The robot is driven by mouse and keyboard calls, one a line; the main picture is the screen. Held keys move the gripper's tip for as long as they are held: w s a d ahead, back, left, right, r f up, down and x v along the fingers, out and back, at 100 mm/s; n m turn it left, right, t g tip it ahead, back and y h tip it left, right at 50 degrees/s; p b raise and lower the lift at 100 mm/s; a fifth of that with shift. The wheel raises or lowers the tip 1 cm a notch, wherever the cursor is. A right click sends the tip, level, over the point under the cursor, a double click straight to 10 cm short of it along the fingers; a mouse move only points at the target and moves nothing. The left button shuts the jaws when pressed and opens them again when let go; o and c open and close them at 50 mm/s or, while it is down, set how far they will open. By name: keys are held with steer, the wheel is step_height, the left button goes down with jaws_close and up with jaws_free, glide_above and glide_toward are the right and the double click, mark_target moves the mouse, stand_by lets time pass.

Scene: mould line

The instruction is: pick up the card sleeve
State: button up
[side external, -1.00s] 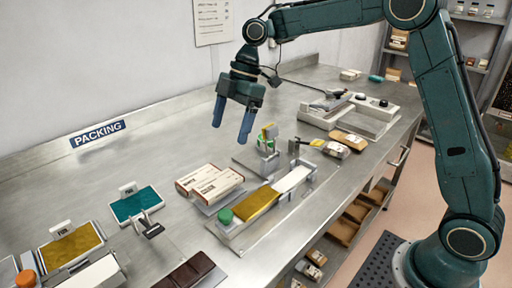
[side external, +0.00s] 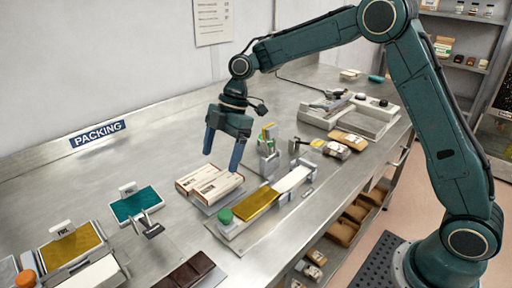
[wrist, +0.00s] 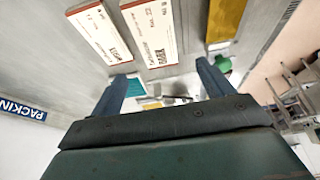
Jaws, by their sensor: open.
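Two flat white printed sleeves with red-brown edges lie side by side on the bench: the left one (side external: 190,181) and the right one (side external: 220,188). They look like card sleeves; I cannot tell which one the task names. In the wrist view the left sleeve (wrist: 101,32) and the right sleeve (wrist: 150,30) show at the top, beyond my fingertips. My gripper (side external: 221,162) has blue fingers pointing down, spread apart and empty, above and just behind the sleeves. In the wrist view the gripper (wrist: 163,72) has nothing between its fingers.
A tray with a gold sheet (side external: 256,204), a white strip (side external: 292,179) and a green cap (side external: 225,215) lies right of the sleeves. A small upright device (side external: 267,150) stands behind it. A teal pad (side external: 134,204) is at left.

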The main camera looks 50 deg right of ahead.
mark_target(212, 186)
steer(key=shift+x, duration=1.25)
steer(key=shift+x, duration=2.6)
steer(key=shift+w+f, duration=0.1)
steer(key=shift+f, duration=0.15)
steer(key=c, duration=1)
steer(key=shift+r, duration=0.15)
steer(key=shift+c, duration=0.2)
step_height(212, 186, up, 20)
steer(key=shift+r, duration=0.1)
